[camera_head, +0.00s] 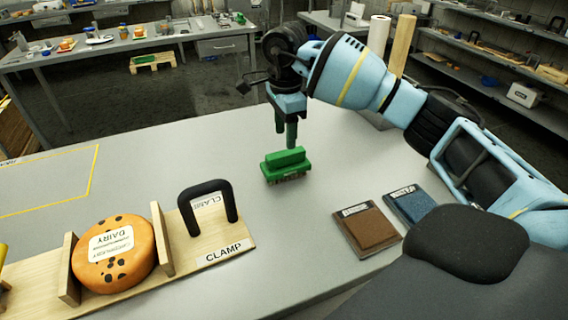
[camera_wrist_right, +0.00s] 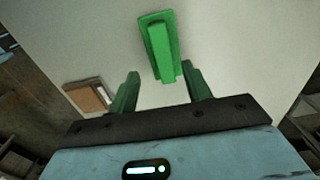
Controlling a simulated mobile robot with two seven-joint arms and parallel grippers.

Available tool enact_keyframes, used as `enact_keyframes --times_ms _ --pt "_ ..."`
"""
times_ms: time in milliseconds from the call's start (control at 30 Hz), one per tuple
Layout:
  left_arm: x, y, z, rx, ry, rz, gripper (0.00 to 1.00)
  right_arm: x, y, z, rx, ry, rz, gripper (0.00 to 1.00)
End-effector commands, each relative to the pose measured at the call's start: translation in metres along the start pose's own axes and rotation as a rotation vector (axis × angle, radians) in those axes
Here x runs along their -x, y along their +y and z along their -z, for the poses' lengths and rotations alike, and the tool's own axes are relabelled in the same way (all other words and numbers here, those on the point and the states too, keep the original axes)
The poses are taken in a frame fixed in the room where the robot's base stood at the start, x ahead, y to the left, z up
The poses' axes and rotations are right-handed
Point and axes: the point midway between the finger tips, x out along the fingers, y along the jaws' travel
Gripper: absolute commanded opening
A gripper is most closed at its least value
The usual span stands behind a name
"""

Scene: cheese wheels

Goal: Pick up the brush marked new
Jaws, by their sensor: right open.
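A green brush (camera_head: 286,161) with a raised grip lies bristles down on the grey table (camera_head: 330,170). I cannot make out any mark on it. My right gripper (camera_head: 286,142) points down just above and behind the brush, its green fingers apart. In the right wrist view the brush (camera_wrist_right: 158,48) lies ahead of the open fingertips (camera_wrist_right: 163,76), roughly in line with the gap, with nothing between them. My left gripper is not in view.
A brown pad (camera_head: 368,229) and a blue pad (camera_head: 411,205), each labelled, lie to the brush's right. A wooden clamp board (camera_head: 185,262) with a black handle (camera_head: 207,185) and an orange cheese wheel (camera_head: 113,268) stands front left. The table around the brush is clear.

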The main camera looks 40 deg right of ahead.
Motion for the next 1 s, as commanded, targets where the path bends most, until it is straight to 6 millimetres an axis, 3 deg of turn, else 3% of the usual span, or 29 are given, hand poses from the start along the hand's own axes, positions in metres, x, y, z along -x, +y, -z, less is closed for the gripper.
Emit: enact_keyframes --times_ms 133,367,700,1000 --pt "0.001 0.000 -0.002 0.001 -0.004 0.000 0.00 -0.016 0.000 0.000 0.001 0.000 -0.003 0.49" --pt "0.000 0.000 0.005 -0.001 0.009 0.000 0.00 -0.023 0.000 0.001 0.000 0.000 -0.001 0.49" --pt "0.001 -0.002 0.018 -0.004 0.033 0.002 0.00 -0.066 -0.002 0.004 0.001 0.000 -0.001 0.49" --pt "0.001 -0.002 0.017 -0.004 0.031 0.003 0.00 -0.071 -0.002 0.004 0.001 -0.001 0.001 0.49"
